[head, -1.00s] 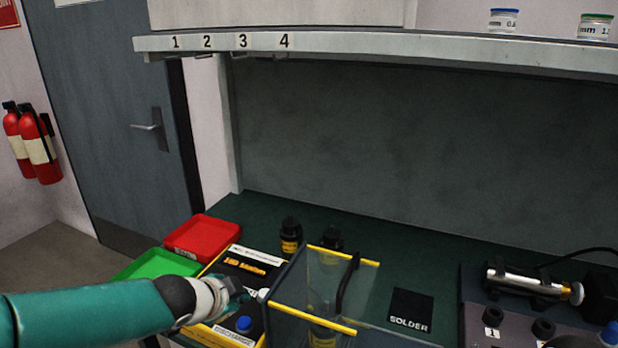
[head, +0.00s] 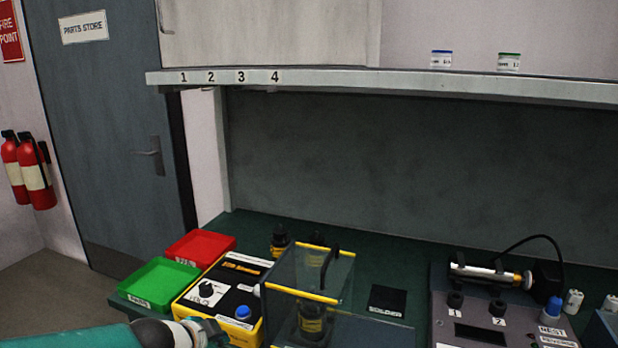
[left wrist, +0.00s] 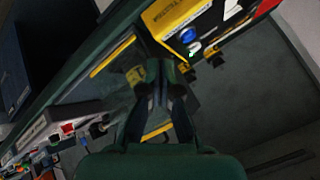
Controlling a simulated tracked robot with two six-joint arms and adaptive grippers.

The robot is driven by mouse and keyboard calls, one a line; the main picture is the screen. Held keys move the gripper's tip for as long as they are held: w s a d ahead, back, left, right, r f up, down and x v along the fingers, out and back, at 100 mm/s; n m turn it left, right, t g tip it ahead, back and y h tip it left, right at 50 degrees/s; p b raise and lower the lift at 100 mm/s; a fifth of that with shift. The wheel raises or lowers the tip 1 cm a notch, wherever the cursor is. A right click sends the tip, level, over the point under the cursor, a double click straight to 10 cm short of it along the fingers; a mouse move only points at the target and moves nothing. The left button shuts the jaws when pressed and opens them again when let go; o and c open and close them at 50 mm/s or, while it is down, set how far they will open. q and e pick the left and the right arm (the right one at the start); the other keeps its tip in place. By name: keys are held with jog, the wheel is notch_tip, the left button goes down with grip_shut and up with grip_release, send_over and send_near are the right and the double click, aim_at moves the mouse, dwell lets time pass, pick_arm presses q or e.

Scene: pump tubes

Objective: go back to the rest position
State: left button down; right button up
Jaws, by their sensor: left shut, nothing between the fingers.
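My left arm comes in at the bottom left of the head view. My left gripper (head: 212,333) is low there, in front of the yellow-edged box with the blue knob, and only partly in view. In the left wrist view my left gripper (left wrist: 160,78) points out over the bench, with its fingers together and nothing between them. My right gripper is not in view.
A yellow and black unit (head: 222,290), a clear yellow-edged enclosure (head: 335,275) and a grey test station (head: 445,320) stand on the bench. A green tray (head: 158,282) and a red tray (head: 200,247) lie at the left. A numbered shelf (head: 400,85) runs above.

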pick_arm(q)
jog(key=s+d+f+n+g, duration=0.1)
jog(key=s+f+g, duration=0.25)
jog(key=f, duration=0.65)
jog(key=s+f+n+g, duration=0.15)
jog(key=s+f, duration=0.35)
jog(key=f, duration=0.5)
jog(key=s+d+f+n+g+h, duration=0.1)
jog(key=s+d+f+n, duration=0.1)
jog(key=s+f+n, duration=0.3)
jog(key=s+d+f+n+g+h+p, duration=0.1)
jog(key=s+f+n, duration=0.5)
jog(key=s, duration=0.6)
jog(key=shift+d+f+g, duration=0.5)
jog(key=shift+d+f, duration=0.2)
